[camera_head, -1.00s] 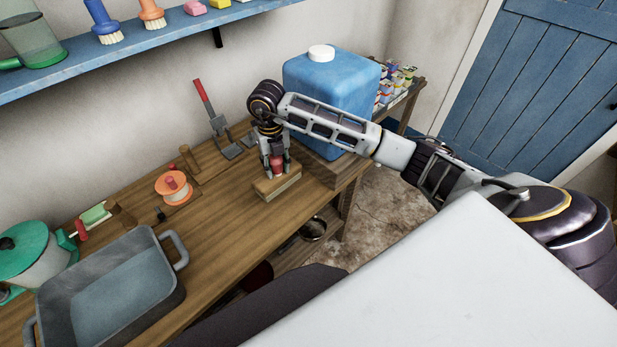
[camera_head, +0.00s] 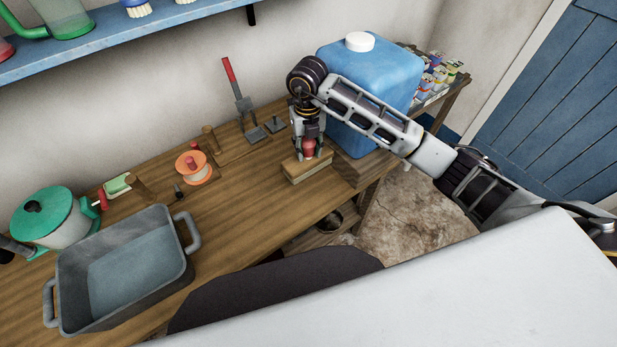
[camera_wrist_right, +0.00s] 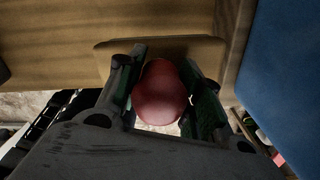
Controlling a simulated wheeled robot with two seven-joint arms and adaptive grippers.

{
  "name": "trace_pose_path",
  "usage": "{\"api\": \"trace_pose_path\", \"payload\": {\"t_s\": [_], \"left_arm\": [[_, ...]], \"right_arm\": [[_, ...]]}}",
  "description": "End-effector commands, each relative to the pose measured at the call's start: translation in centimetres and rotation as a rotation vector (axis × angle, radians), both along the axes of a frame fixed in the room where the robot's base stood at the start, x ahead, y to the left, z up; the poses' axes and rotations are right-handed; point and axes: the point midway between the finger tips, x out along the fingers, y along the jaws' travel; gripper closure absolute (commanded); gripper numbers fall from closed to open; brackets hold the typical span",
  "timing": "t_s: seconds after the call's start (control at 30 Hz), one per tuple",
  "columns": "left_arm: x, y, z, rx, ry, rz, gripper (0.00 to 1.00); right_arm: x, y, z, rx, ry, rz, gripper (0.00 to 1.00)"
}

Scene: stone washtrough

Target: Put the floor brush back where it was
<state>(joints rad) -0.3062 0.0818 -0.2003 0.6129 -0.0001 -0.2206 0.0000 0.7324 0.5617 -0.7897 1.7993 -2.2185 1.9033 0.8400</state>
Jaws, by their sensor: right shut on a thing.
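The floor brush is a pale wooden block (camera_head: 305,170) with a red knob (camera_head: 309,148) on top. My right gripper (camera_head: 309,152) reaches down from above and is shut on the red knob. The brush is level over the front right part of the bench, left of the blue jug; I cannot tell whether it touches the wood. In the right wrist view the red knob (camera_wrist_right: 160,92) sits between the two fingers, with the block (camera_wrist_right: 170,48) behind it. My left gripper is not in view.
The wooden bench (camera_head: 235,215) is clear left of the brush. A blue jug (camera_head: 375,85) stands close on the right. A red-handled tool (camera_head: 239,95), an orange spool (camera_head: 195,169) and pegs stand along the back. A grey basin (camera_head: 125,265) and green-lidded pot (camera_head: 50,218) are at left.

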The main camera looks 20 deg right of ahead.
Motion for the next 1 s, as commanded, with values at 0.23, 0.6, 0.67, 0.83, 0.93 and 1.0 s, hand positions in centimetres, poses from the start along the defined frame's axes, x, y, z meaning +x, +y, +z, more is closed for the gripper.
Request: {"api": "trace_pose_path", "payload": {"t_s": [0.23,0.6,0.67,0.83,0.93,1.0], "left_arm": [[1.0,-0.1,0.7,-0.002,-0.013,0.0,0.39],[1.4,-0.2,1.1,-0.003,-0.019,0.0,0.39],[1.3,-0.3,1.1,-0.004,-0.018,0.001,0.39],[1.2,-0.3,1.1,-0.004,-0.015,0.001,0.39],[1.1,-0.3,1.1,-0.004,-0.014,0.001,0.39],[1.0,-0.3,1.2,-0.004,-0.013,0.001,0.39]], "right_arm": [[-0.1,0.1,-2.9,0.0,0.003,0.0,1.0],[0.0,0.0,-5.8,0.0,-0.001,0.0,1.0],[0.0,0.0,-5.8,0.0,-0.001,0.0,1.0],[0.0,0.0,-5.8,0.0,-0.001,0.0,1.0],[0.0,0.0,-6.1,0.001,0.0,0.0,1.0],[-0.1,0.0,-6.6,0.001,0.001,0.0,1.0]]}}
